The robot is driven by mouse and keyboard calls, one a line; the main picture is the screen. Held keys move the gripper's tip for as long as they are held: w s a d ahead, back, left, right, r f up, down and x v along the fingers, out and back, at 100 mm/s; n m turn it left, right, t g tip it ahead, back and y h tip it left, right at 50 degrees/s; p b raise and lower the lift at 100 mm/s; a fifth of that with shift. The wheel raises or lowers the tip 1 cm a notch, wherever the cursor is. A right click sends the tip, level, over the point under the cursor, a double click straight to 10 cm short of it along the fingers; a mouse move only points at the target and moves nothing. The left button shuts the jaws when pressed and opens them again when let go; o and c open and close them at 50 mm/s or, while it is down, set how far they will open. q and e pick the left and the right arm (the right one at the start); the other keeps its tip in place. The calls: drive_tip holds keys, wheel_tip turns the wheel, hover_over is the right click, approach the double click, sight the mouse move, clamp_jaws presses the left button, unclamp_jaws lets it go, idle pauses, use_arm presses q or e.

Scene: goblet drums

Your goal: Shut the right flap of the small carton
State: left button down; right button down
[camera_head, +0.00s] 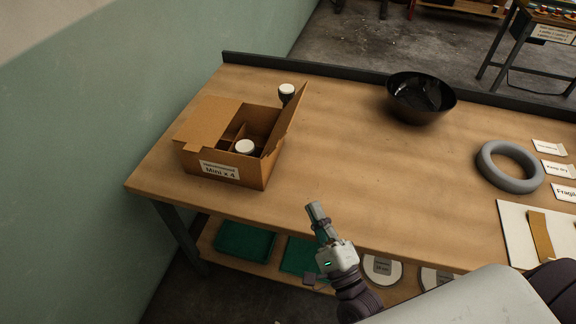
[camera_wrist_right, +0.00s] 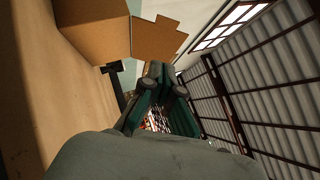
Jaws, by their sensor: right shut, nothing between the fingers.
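The small carton (camera_head: 224,168) stands on the wooden table's left part, with a label reading "Mini x 4" on its front. Its left flap (camera_head: 207,119) lies folded over the left side of the top. Its right flap (camera_head: 287,121) stands up, tilted outward. A white-topped goblet drum (camera_head: 245,147) sits in a divided compartment inside. My right gripper (camera_head: 315,211) is shut and empty, at the table's front edge, to the right of and nearer than the carton. In the right wrist view the carton (camera_wrist_right: 95,28) shows beyond the gripper fingers (camera_wrist_right: 163,78). My left gripper is not in view.
Another white-topped drum (camera_head: 287,92) stands just behind the carton. A black bowl (camera_head: 420,98), a grey ring (camera_head: 510,167) and several labels lie to the right. The table (camera_head: 350,160) between carton and ring is clear. A wall (camera_head: 120,110) is on the left.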

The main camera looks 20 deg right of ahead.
drive_tip(key=a+r+p+x, duration=0.1)
drive_tip(key=p+x, duration=0.3)
drive_tip(key=x, duration=0.8)
drive_tip(key=shift+a+r+p, duration=0.2)
drive_tip(key=shift+a+p, duration=0.1)
drive_tip(key=shift+a, duration=0.35)
